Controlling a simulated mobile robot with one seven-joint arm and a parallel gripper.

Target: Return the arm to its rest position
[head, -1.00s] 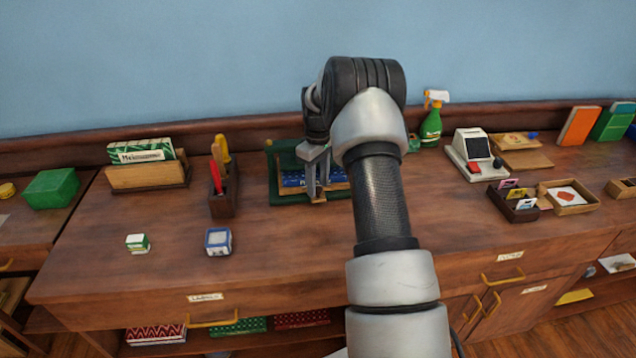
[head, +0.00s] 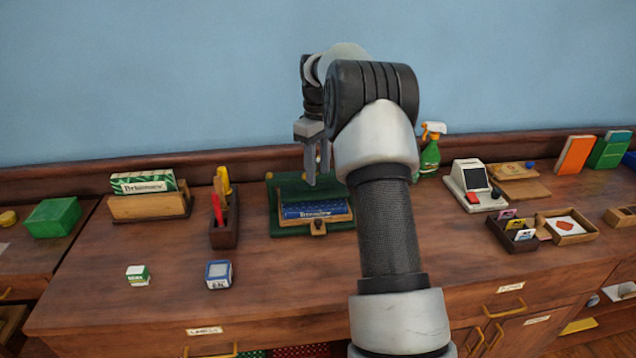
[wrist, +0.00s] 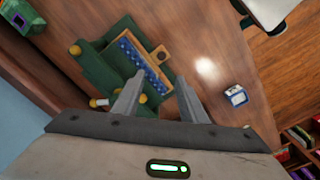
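My gripper (head: 316,172) hangs fingers down above the green stand that holds a blue patterned box, near the middle of the wooden counter. In the wrist view my gripper (wrist: 160,98) shows two grey fingers apart with nothing between them. The green stand (head: 285,222) and the blue box (head: 318,210) lie below the fingertips, apart from them. The stand also shows in the wrist view (wrist: 95,72), with the blue box (wrist: 145,65) in it. My forearm covers part of the counter right of the stand.
On the counter (head: 130,235) stand a card holder (head: 150,206), a pen box (head: 224,235), two small boxes (head: 138,275) (head: 218,274), a spray bottle (head: 430,155), a card reader (head: 473,187) and trays (head: 567,227). The blue wall (head: 200,80) rises behind. The air above the counter is clear.

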